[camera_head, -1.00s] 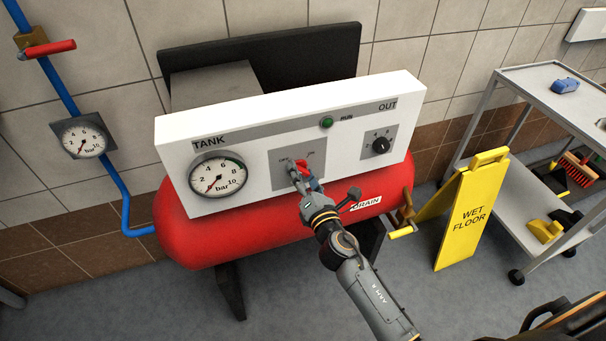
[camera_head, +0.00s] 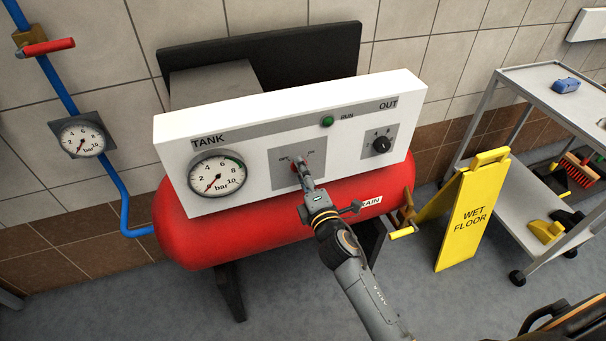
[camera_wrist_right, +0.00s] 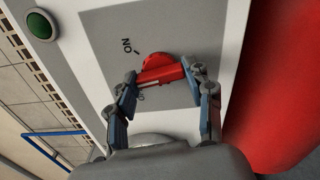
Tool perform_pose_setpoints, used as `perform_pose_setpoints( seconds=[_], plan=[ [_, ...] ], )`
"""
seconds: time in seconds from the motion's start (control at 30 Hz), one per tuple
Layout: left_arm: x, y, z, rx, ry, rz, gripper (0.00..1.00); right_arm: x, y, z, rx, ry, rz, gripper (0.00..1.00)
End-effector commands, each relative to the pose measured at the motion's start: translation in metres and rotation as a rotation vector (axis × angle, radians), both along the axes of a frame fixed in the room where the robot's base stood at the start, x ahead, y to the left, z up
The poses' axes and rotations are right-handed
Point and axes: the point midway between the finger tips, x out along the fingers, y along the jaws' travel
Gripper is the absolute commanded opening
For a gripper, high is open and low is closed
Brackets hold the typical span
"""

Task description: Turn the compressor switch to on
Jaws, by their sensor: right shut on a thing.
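The compressor switch (camera_head: 296,165) is a red rotary handle on a grey plate (camera_head: 283,180) marked OFF and ON on the white panel. In the right wrist view the red handle (camera_wrist_right: 160,74) sits between the fingers, below the ON mark. The other mark is partly hidden by a finger. My right gripper (camera_head: 302,172) is at the switch; in its wrist view the gripper (camera_wrist_right: 158,80) is shut on the handle. Which mark the handle points to is hard to tell. My left gripper is not in view.
A green RUN lamp (camera_head: 327,121), a black knob (camera_head: 381,145) and the TANK gauge (camera_head: 217,177) share the panel. The red tank (camera_head: 240,236) lies below. A yellow wet-floor sign (camera_head: 473,214) and grey trolley (camera_head: 553,107) stand at the right.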

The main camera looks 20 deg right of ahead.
Motion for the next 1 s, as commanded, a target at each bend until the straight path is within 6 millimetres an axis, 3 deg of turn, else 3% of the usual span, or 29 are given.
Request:
perform_pose_setpoints(
  seconds=[0.6, 1.0],
  plan=[
    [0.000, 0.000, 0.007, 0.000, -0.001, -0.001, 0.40, 0.000, 0.000, 0.000, 0.586, 0.022, -0.001, 0.20],
    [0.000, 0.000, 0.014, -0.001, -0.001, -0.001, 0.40, 0.000, 0.000, 0.000, 0.866, 0.031, -0.001, 0.20]
  ],
)
